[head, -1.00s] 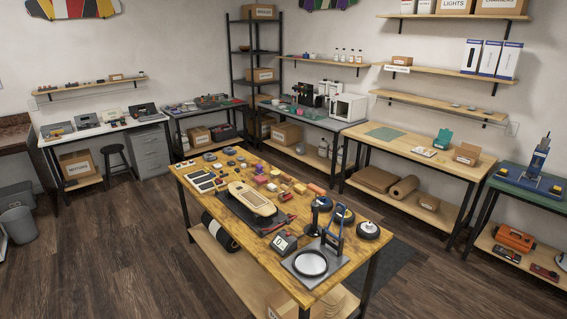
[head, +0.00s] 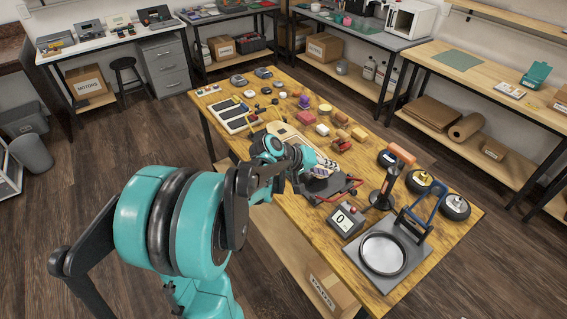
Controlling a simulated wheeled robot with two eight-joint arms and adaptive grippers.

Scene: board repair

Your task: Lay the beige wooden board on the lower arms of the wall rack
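The beige wooden board (head: 287,134) lies on a dark support on the wooden workbench, partly hidden behind my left arm. Its far rounded end shows, and part of the near end is covered. My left gripper (head: 314,176) is over the near part of the board, low and close to it. Its fingers are small and partly hidden, so I cannot tell whether they are open or touching the board. My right gripper is not in view. The wall rack and its lower arms are not in view.
The workbench (head: 440,221) is crowded. Near the board stand a small scale display (head: 345,219), a grey stand with a round plate (head: 383,253), an orange-handled tool (head: 398,154) and black wheels (head: 455,207). A stool (head: 127,64) is at left. Dark floor is free at left.

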